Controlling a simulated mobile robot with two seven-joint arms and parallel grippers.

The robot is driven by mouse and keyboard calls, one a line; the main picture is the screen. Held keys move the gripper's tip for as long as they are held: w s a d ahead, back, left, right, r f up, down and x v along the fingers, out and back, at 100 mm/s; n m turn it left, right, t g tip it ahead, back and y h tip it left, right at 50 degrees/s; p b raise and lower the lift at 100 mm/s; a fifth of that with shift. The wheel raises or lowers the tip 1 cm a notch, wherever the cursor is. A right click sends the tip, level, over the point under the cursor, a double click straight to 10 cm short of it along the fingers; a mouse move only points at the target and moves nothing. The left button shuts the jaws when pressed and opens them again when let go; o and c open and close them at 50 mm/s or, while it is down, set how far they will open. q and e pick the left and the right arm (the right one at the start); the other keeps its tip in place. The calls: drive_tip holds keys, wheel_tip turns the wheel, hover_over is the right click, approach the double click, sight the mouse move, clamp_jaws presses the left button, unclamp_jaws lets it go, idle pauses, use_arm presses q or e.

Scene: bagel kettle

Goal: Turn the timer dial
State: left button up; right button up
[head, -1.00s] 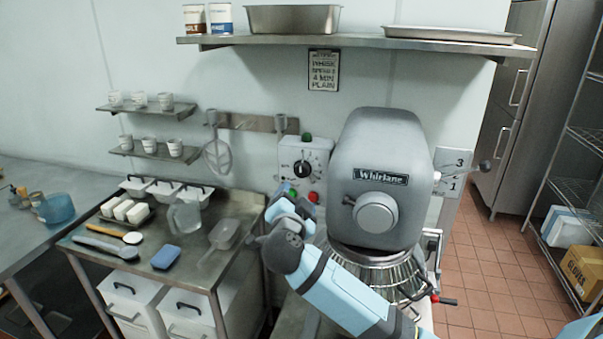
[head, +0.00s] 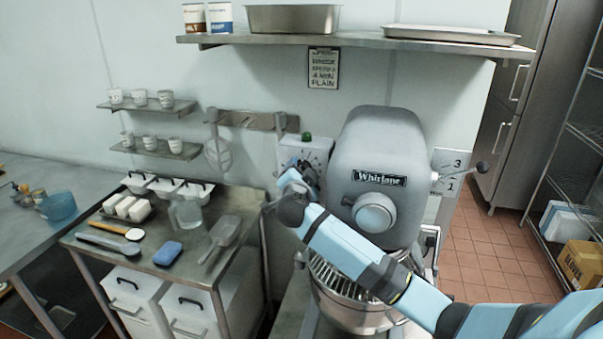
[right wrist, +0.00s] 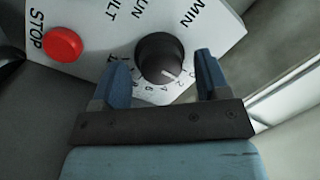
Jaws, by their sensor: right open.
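The black timer dial (right wrist: 160,58) sits on a white control panel (right wrist: 205,20) and shows in the right wrist view, with a white pointer mark and numbers around it. My right gripper (right wrist: 160,75) is open, with one blue finger on each side of the dial; I cannot tell whether the fingers touch it. In the head view, my right gripper (head: 298,175) is in front of the control panel (head: 315,150) and hides the dial. My left gripper is not in view.
The grey mixer (head: 380,150) stands just right of the panel, close to my right arm. A red stop button (right wrist: 62,44) is beside the dial. A steel table (head: 235,205) with a scoop and blue sponge (head: 167,253) is at left.

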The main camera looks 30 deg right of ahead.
drive_tip(key=shift+c, duration=0.5)
drive_tip(key=c, duration=0.8)
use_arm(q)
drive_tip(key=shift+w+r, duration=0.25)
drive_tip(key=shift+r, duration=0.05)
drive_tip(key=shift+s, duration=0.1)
use_arm(e)
drive_tip(key=shift+m, duration=0.3)
use_arm(q)
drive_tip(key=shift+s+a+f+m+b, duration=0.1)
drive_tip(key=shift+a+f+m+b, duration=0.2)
drive_tip(key=shift+b, duration=0.35)
use_arm(e)
drive_tip(key=m, duration=0.6)
drive_tip(key=m+h, duration=0.1)
drive_tip(key=m, duration=0.2)
drive_tip(key=shift+a+f, duration=0.1)
drive_tip(key=shift+f, duration=0.15)
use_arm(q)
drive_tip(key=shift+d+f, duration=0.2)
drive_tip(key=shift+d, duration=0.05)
use_arm(e)
drive_tip(key=shift+m+t, duration=0.3)
